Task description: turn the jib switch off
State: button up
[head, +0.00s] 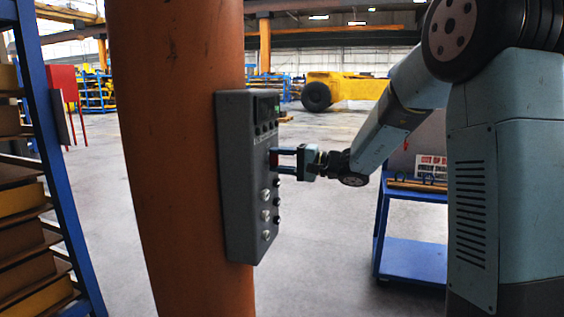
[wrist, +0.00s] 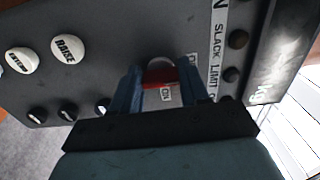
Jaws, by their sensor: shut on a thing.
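A grey control box (head: 238,190) is fixed to an orange column. It fills most of the wrist view (wrist: 110,25). My gripper (head: 275,161) reaches it from the right in the head view. In the wrist view my gripper (wrist: 160,76) has its two blue fingers on either side of a red switch handle (wrist: 158,77) and is shut on it. A small ON label (wrist: 166,94) shows beside the handle. Another label lies partly hidden behind the right finger. I cannot read the switch's name, and its base is mostly hidden.
A white RAISE button (wrist: 68,49) and another white button (wrist: 21,61) are left of the fingers. A SLACK LIMIT label (wrist: 216,55) and dark knobs are on the right. The orange column (head: 170,160) and a blue cart (head: 412,255) flank the arm.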

jog(key=shift+s+a+f, duration=0.1)
jog(key=shift+f, duration=0.2)
jog(key=o, duration=0.8)
jog(key=shift+o, duration=1.3)
jog(key=shift+r, duration=0.1)
jog(key=shift+r, duration=0.1)
jog(key=v, duration=1.3)
jog(key=shift+d, duration=0.45)
